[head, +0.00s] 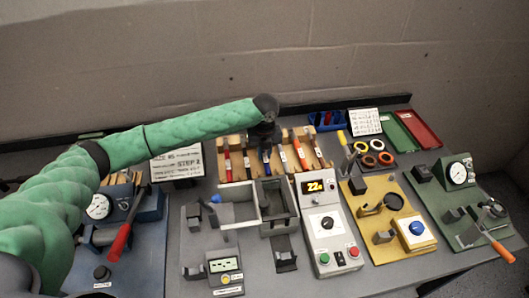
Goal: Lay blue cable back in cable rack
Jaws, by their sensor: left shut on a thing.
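The wooden cable rack (236,145) stands at the back middle of the bench, with red and orange cables in its slots. My left gripper (265,144) reaches over the rack from the left, pointing down. It is shut on the blue cable (267,161), of which a short blue part shows just below the fingers, at the rack. The gripper hides the rest of the cable, so I cannot tell whether it rests in a slot. My right gripper is not in view.
A yellow fixture (415,243) and a green gauge station (432,195) are to the right. A STEP 2 card (177,164) stands left of the rack.

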